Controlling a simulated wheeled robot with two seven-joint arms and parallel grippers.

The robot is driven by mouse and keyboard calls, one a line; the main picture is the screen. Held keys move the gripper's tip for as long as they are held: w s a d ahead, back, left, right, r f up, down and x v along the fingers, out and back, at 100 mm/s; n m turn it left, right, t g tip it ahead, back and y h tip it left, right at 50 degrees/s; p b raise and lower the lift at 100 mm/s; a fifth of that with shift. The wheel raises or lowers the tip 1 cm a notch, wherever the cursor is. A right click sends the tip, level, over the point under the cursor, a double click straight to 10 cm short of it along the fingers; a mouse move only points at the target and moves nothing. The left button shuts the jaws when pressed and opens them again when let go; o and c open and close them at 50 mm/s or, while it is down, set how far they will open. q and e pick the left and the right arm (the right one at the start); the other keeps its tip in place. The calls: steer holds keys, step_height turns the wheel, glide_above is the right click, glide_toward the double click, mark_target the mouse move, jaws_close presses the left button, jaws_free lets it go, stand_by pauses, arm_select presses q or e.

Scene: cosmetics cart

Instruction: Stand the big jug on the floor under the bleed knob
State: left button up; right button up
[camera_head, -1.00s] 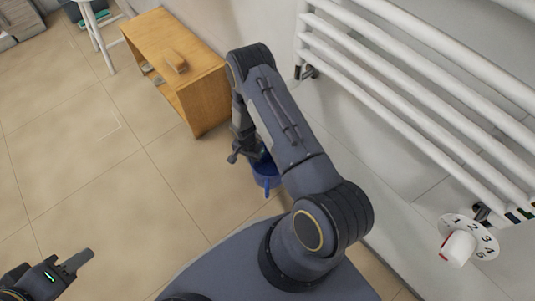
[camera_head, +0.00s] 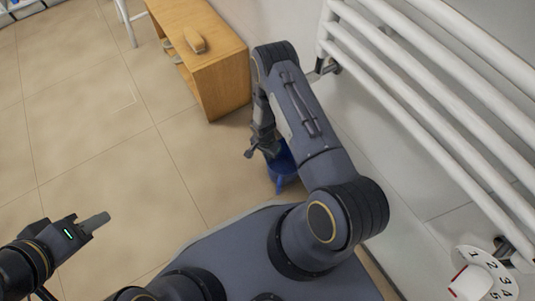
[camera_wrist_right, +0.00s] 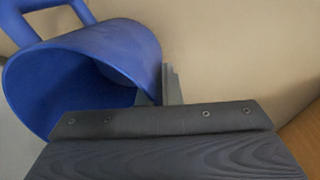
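The big blue jug (camera_head: 282,168) is at my right gripper (camera_head: 262,147) in the head view, partly hidden by my arm. In the right wrist view the jug (camera_wrist_right: 125,45) shows its open mouth and handle, with the mouth tilted towards the camera. The right gripper's fingers (camera_wrist_right: 158,92) sit on either side of the jug's wall near the rim and pinch it. Whether the jug touches the floor is unclear. A dark fitting (camera_head: 327,68) sits at the radiator's far lower corner; I cannot tell if it is the bleed knob. My left gripper (camera_head: 97,222) is far from the jug, its opening unclear.
The white radiator (camera_head: 430,95) runs along the right wall. A white knob (camera_head: 470,284) with a numbered dial is at its near end. A wooden bench (camera_head: 222,75) with a small brown object on it stands beyond the jug. The tiled floor at left is clear.

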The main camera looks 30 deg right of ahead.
steer(key=o, duration=0.3)
steer(key=shift+r, duration=0.1)
steer(key=shift+r+p, duration=0.3)
steer(key=r+p, duration=0.1)
steer(key=r, duration=0.2)
steer(key=r+p, duration=0.2)
steer(key=r, duration=0.2)
steer(key=r+p, duration=0.1)
steer(key=r, duration=0.3)
steer(key=shift+w+a+r+p, duration=0.2)
steer(key=shift+w+a+p, duration=0.05)
steer(key=shift+w+p, duration=0.15)
